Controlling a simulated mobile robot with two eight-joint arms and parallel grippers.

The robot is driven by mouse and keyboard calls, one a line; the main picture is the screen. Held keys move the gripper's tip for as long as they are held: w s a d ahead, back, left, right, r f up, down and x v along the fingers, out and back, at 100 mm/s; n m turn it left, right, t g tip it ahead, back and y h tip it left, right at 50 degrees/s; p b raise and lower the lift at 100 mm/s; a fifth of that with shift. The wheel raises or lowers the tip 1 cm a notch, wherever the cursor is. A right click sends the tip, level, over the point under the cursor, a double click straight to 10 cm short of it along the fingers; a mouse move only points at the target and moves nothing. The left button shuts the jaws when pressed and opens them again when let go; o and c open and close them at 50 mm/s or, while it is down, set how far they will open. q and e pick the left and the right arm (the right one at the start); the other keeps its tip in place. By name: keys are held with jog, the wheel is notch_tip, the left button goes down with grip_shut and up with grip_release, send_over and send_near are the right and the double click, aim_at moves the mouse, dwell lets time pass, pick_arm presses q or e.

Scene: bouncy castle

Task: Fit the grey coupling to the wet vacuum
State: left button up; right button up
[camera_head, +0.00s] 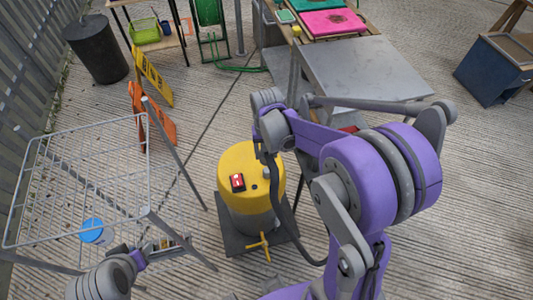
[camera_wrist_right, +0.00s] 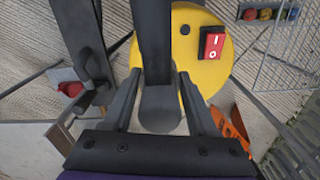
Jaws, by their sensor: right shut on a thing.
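The wet vacuum (camera_head: 248,200) is a yellow-topped drum with a red switch, standing on a dark square base in the middle of the head view. Its yellow lid (camera_wrist_right: 212,50) also shows in the right wrist view, beyond my fingers. My right gripper (camera_wrist_right: 158,105) is shut on the grey coupling (camera_wrist_right: 160,110), from which a dark tube runs up the picture. In the head view the right gripper (camera_head: 265,147) is above the lid, partly hidden by its own wrist. I cannot tell whether the coupling touches the vacuum. My left gripper (camera_head: 172,245) is low at the wire rack; its jaws are unclear.
A white wire rack (camera_head: 95,165) with a blue cup (camera_head: 92,230) stands at the left. Yellow and orange signs (camera_head: 152,77) stand behind it. A grey table (camera_head: 350,75) is beyond the vacuum. A blue box (camera_head: 490,68) stands far right. Open floor lies at the lower right.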

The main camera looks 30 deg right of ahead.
jog(key=shift+s+d+f+b, duration=0.1)
jog(key=shift+f+b, duration=0.2)
jog(key=shift+f, duration=0.35)
pick_arm(q)
jog(key=shift+s+f+b, duration=0.25)
jog(key=shift+f+b, duration=0.15)
jog(key=shift+f, duration=0.25)
jog(key=shift+s+f+b, duration=0.3)
jog(key=shift+f+b, duration=0.05)
jog(key=shift+f, duration=0.35)
jog(key=shift+s+f+b, duration=0.25)
jog(key=shift+f+b, duration=0.15)
jog(key=shift+f, duration=0.25)
pick_arm(e)
send_over(267, 170)
jog(key=shift+f, duration=2.3)
pick_arm(q)
jog(key=shift+s+f+b, duration=0.2)
jog(key=shift+f+b, duration=0.35)
jog(key=shift+f, duration=0.1)
jog(key=shift+s+f+b, duration=0.15)
jog(key=shift+f+b, duration=0.35)
jog(key=shift+f, duration=0.15)
pick_arm(e)
jog(key=shift+f, duration=0.85)
